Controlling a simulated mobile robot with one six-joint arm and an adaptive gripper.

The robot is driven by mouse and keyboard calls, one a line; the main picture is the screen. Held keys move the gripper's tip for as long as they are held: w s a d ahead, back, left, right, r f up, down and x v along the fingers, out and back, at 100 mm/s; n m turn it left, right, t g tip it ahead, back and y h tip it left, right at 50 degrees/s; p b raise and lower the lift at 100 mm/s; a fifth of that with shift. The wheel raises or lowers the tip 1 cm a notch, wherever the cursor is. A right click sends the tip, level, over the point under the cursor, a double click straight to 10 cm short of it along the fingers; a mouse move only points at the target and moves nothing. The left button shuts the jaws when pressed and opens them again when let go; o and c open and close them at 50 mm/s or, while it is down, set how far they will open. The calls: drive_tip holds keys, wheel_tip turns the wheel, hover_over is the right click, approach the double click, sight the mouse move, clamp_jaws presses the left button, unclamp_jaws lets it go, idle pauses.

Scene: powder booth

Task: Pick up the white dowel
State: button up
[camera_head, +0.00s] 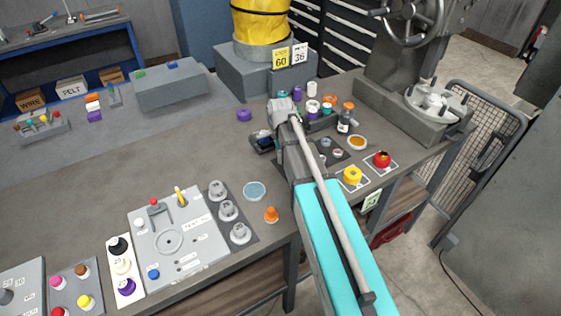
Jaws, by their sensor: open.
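A small white upright cylinder (312,88), which looks like the white dowel, stands among a cluster of small parts at the back right of the bench, behind my arm. A second white piece (313,105) stands just in front of it, beside a purple one; its shape is hard to tell. My gripper (261,144) is the dark part left of my wrist, low over the bench. It is open, and I see nothing held in it. It is apart from the white cylinder, to its left and nearer. My arm hides part of the bench beside the cluster.
A purple piece (244,115) lies behind my gripper. A blue dish (254,191) and an orange piece (271,214) are nearer. A dark bottle (344,118) stands right of the cluster. A grey fixture plate (180,240) fills the front left. Bare bench lies left of my gripper.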

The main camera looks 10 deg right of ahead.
drive_tip(key=shift+f, duration=0.4)
idle(0.3)
clamp_jaws()
